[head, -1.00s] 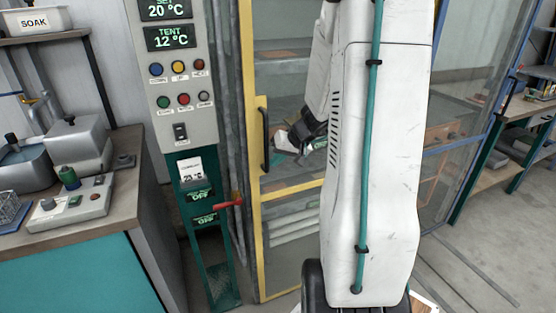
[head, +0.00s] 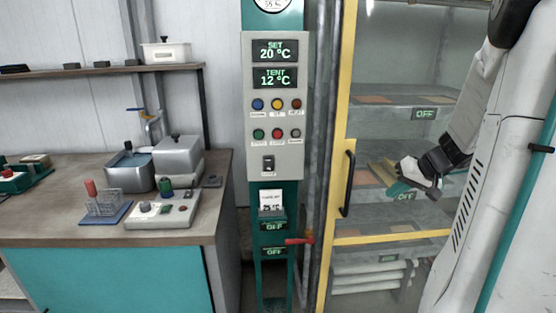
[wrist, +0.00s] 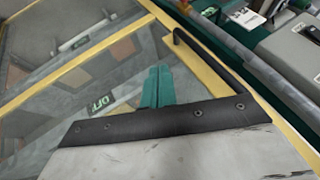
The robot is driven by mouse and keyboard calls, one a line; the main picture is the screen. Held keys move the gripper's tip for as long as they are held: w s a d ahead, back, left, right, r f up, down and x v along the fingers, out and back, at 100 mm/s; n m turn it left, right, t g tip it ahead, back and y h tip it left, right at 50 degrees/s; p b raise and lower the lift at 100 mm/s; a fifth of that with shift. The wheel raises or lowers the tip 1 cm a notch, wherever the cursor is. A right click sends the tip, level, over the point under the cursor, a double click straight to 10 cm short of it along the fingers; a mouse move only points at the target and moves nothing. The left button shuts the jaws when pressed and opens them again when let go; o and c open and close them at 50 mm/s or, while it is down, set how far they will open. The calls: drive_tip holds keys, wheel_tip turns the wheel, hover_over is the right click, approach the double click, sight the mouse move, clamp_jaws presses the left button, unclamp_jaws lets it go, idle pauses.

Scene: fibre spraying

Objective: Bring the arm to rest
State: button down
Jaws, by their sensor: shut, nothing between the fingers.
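My arm (head: 470,110) stands at the right of the head view, white and folded, with its upper end cut off by the frame. My gripper (head: 398,182) hangs from a dark wrist in front of the yellow-framed glass door. In the wrist view its two teal fingers (wrist: 157,86) lie side by side, shut and empty. The glass door (head: 342,120) is behind the gripper. I cannot tell how far apart they are.
A dark door handle (head: 348,183) is left of my gripper. The grey control panel (head: 276,110) reads SET 20 °C and TENT 12 °C, with a red lever (head: 299,241) below. A workbench (head: 60,225) with equipment stands at the left.

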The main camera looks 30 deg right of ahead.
drive_tip(key=s+a+r+n+g, duration=0.2)
drive_tip(key=s+a, duration=0.2)
drive_tip(key=a, duration=0.7)
drive_tip(key=s+a+r+n+g+h, duration=0.1)
drive_tip(key=s+a, duration=0.4)
drive_tip(key=a, duration=0.6)
drive_tip(key=s+a+r+n+g+h, duration=0.1)
drive_tip(key=s+a, duration=0.4)
drive_tip(key=a, duration=0.6)
wheel_tip(320, 180, up, 3)
drive_tip(key=shift+s+a+f+n+g, duration=0.15)
drive_tip(key=shift+s+n+g, duration=0.05)
drive_tip(key=shift+n+g, duration=0.7)
